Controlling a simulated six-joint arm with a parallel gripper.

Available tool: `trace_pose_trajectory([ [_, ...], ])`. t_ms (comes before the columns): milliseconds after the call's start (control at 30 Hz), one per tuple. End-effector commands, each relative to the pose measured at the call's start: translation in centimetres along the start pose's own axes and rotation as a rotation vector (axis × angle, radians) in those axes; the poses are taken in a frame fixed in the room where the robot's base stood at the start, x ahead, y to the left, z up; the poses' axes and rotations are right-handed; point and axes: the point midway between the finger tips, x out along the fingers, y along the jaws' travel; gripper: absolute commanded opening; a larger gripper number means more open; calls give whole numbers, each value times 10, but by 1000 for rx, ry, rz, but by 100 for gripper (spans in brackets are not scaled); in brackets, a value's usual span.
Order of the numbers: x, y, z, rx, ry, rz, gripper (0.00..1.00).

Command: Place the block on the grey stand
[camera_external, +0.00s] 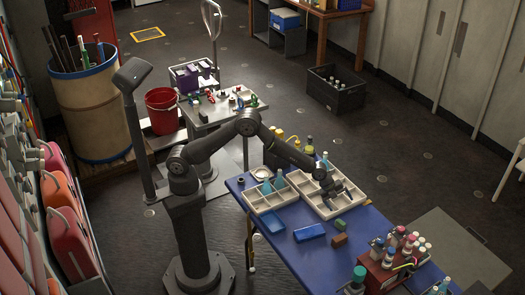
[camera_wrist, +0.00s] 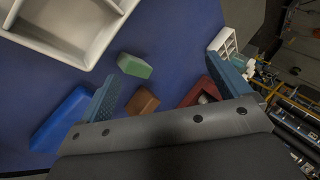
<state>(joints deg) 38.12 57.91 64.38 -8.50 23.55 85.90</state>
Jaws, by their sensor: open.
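Two small blocks lie on the blue table (camera_external: 282,250): a green block (camera_external: 340,225) and a brown block (camera_external: 340,240) just in front of it. In the wrist view the green block (camera_wrist: 134,66) and the brown block (camera_wrist: 142,102) both lie apart from my fingers. My gripper (camera_external: 333,188) is open and empty above the divided white tray, behind the blocks. The wrist view shows its two blue fingers (camera_wrist: 161,70) spread wide. I cannot single out a grey stand on the blue table; a grey side table (camera_external: 200,132) with small items stands behind my arm.
A divided white tray (camera_external: 351,207) and another with blue flasks (camera_external: 262,203) lie along the table's back. A shallow blue tray (camera_external: 309,232) lies left of the blocks. A red rack of bottles (camera_external: 378,277) stands at the right. The front left of the table is clear.

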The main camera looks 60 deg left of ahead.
Motion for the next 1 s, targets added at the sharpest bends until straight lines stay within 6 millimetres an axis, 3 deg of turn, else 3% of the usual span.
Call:
trace_pose_trajectory([
  [200, -31, 23, -63, -424, 159, 248, 94],
  [300, -43, 28, -83, -528, 208, 323, 94],
  [433, -48, 31, -96, -586, 237, 371, 94],
  [567, -34, 36, -102, -593, 240, 378, 94],
  [1000, 44, 59, -128, -590, 239, 376, 94],
])
